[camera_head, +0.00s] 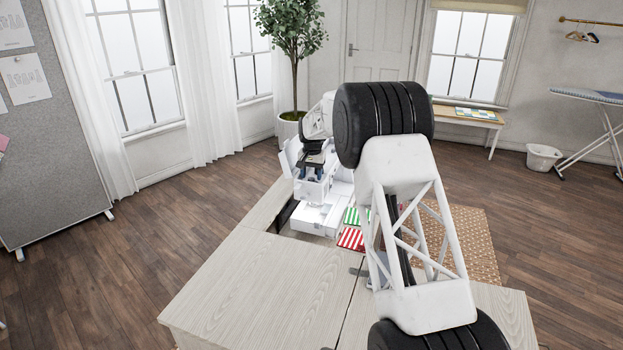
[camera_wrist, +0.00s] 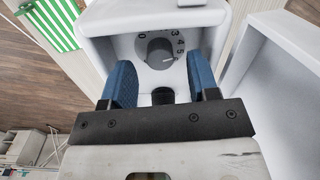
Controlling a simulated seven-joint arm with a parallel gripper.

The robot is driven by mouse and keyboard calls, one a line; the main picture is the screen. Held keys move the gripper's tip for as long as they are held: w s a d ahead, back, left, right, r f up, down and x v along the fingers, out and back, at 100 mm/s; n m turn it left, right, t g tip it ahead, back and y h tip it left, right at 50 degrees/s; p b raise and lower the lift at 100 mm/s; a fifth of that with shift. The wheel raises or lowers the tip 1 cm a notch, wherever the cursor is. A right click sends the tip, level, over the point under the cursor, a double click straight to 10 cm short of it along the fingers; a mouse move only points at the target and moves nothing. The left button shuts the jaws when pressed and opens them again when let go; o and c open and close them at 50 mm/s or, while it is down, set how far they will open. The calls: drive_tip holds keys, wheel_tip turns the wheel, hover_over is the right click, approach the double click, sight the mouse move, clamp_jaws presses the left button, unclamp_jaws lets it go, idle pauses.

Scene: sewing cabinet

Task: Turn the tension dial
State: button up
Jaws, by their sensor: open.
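The tension dial (camera_wrist: 159,52) is a round dark grey knob on the end face of the white sewing machine (camera_wrist: 100,22), with numbers around it; 0, 3, 4 and 5 can be read. My gripper (camera_wrist: 162,75) is open, its two blue fingers on either side of the dial in the wrist view. A gap shows between each finger and the knob, and I cannot tell how far off in depth it is. In the head view the sewing machine (camera_head: 313,190) stands in the cabinet opening, and my gripper (camera_head: 312,168) is at its upper part; the dial is hidden there.
The pale wood cabinet top (camera_head: 250,285) surrounds the machine and is mostly clear. A red striped cloth (camera_head: 350,239) and a green striped cloth (camera_head: 352,215) lie to the machine's right. A white panel (camera_wrist: 285,75) stands close on the right in the wrist view.

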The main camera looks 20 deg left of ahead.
drive_tip(key=shift+f, duration=0.9)
drive_tip(key=shift+c, duration=0.5)
drive_tip(key=c, duration=0.8)
drive_tip(key=shift+c, duration=0.2)
drive_tip(key=shift+n, duration=2.9)
